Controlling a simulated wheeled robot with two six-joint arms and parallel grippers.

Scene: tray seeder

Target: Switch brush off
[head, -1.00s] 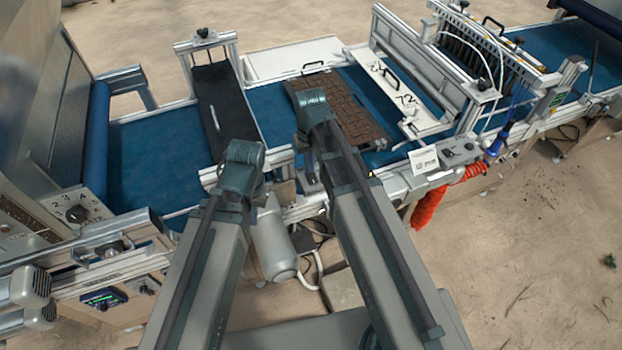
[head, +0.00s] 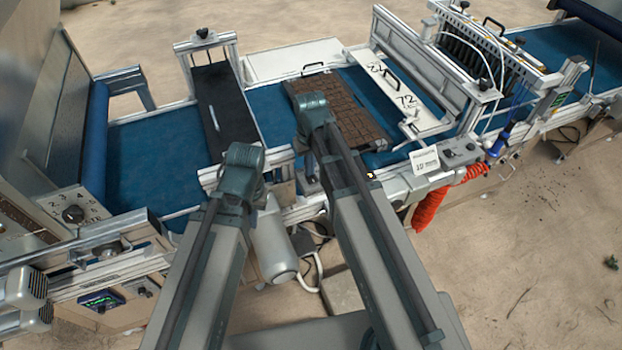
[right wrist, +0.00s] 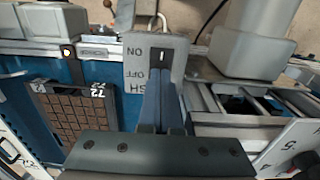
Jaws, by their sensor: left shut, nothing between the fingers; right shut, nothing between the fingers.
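The brush switch (right wrist: 162,57) is a small black rocker on a grey box (right wrist: 136,62), shown upside down in the right wrist view with the ON and OFF lettering legible and the lower word partly covered. Which way the rocker is tipped is too small to tell. My right gripper (right wrist: 164,88) is shut and empty, its fingertips just short of the rocker in the picture, over the lower part of the box face. Contact cannot be told. In the head view the right wrist hides the switch. My left gripper (head: 257,190) is shut and empty, largely hidden behind its own wrist.
A brown cell tray (head: 345,110) lies on the blue belt (head: 150,150); it also shows in the right wrist view (right wrist: 78,115). A grey motor (head: 275,245) hangs below the front rail. A dial panel (head: 75,212) stands left, and a coiled orange hose (head: 428,210) hangs right.

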